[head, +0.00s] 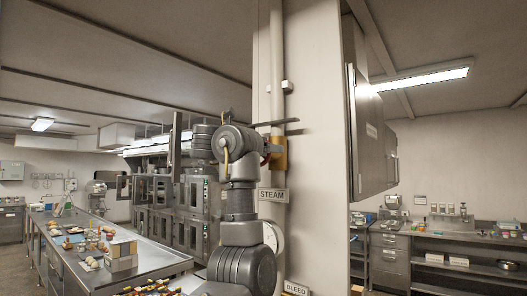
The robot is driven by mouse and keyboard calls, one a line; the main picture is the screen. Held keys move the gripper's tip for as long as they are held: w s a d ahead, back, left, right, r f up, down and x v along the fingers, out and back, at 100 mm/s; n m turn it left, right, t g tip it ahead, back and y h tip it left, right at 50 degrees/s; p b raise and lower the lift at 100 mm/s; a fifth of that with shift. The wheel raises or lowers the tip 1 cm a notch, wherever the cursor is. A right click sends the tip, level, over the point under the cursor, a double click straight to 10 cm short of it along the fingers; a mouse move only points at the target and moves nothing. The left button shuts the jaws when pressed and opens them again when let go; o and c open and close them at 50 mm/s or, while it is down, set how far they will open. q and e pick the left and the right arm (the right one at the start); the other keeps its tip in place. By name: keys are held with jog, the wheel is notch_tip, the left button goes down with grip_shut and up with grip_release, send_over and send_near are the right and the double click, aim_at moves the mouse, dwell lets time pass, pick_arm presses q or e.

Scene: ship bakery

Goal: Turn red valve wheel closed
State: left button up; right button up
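I cannot make out a red valve wheel; my arm covers part of the pale pillar (318,120) where the steam fittings are. One of my arms, which looks like the left, rises from the bottom centre. Its gripper end (272,147) points right, against or just in front of the pillar near a yellow-brown piece (280,160). The fingers are too small and overlapped to tell open from shut. A STEAM sign (272,195) is below it, with a round gauge (276,238) partly hidden by my arm. A BLEED sign (295,289) is at the bottom edge. My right gripper is out of view.
A vertical pipe (277,60) runs up the pillar. A grey wall cabinet (371,130) juts out on the right. A long steel table (150,258) with food and boxes stands left, ovens (192,210) behind. A steel counter (450,241) is at the far right.

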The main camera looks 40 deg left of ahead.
pick_arm(q)
jog(key=m+b, duration=0.2)
jog(key=b, duration=0.1)
jog(key=m+b, duration=0.1)
jog(key=m, duration=0.1)
jog(key=shift+d+f, duration=0.15)
jog(key=shift+f, duration=0.1)
jog(key=m+b, duration=0.3)
jog(key=shift+d+m, duration=0.1)
jog(key=shift+m, duration=0.3)
jog(key=m+b, duration=0.1)
jog(key=m, duration=0.1)
jog(key=shift+m+b, duration=0.3)
jog(key=shift+b, duration=0.1)
jog(key=m+b, duration=0.1)
jog(key=m, duration=0.2)
jog(key=shift+d+f+m+b, duration=0.1)
jog(key=shift+f+m+b, duration=0.05)
jog(key=shift+m+b, duration=0.8)
jog(key=shift+m, duration=1.25)
jog(key=o, duration=1)
jog(key=shift+c, duration=0.2)
